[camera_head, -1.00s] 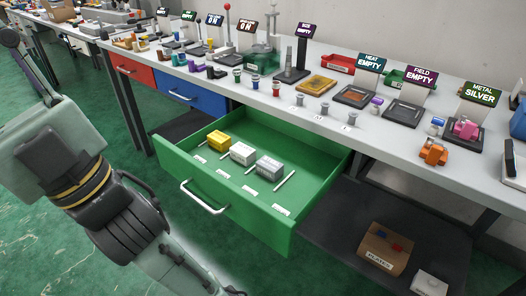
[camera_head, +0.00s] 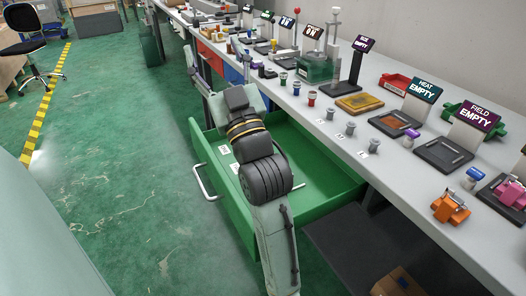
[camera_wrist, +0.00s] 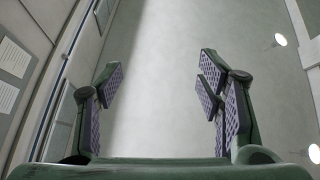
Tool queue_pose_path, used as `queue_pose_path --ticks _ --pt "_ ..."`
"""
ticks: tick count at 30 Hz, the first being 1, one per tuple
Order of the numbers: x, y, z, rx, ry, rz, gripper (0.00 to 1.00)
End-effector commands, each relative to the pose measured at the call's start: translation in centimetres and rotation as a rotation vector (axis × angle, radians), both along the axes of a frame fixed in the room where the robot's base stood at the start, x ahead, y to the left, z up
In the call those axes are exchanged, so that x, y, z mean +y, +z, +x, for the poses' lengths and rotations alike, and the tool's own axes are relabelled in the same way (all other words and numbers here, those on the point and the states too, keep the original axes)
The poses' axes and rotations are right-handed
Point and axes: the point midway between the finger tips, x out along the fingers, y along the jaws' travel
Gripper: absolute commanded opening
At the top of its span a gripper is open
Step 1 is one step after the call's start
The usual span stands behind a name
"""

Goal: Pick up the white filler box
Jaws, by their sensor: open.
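My gripper (camera_wrist: 160,82) is open and empty in the wrist view, its two purple-padded fingers wide apart. The open green drawer (camera_head: 335,182) juts out under the bench in the head view. My arm crosses in front of it, and the white filler box cannot be seen now; my arm hides much of the drawer's inside. The gripper itself is not seen in the head view.
The grey bench (camera_head: 330,130) runs along the right with machines, signs and small coloured parts. A brown box (camera_head: 398,283) sits on the low shelf at the bottom. The green floor on the left is open, with a black chair (camera_head: 25,45) far back.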

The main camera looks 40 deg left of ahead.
Motion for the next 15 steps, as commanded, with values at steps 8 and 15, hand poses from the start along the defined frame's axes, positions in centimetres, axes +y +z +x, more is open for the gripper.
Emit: queue_pose_path --ticks 8,15 --pt "-2.0 -23.5 15.0 0.44 -0.052 -0.652 0.61" --pt "-5.2 -32.2 15.9 0.589 0.028 -0.855 0.61"
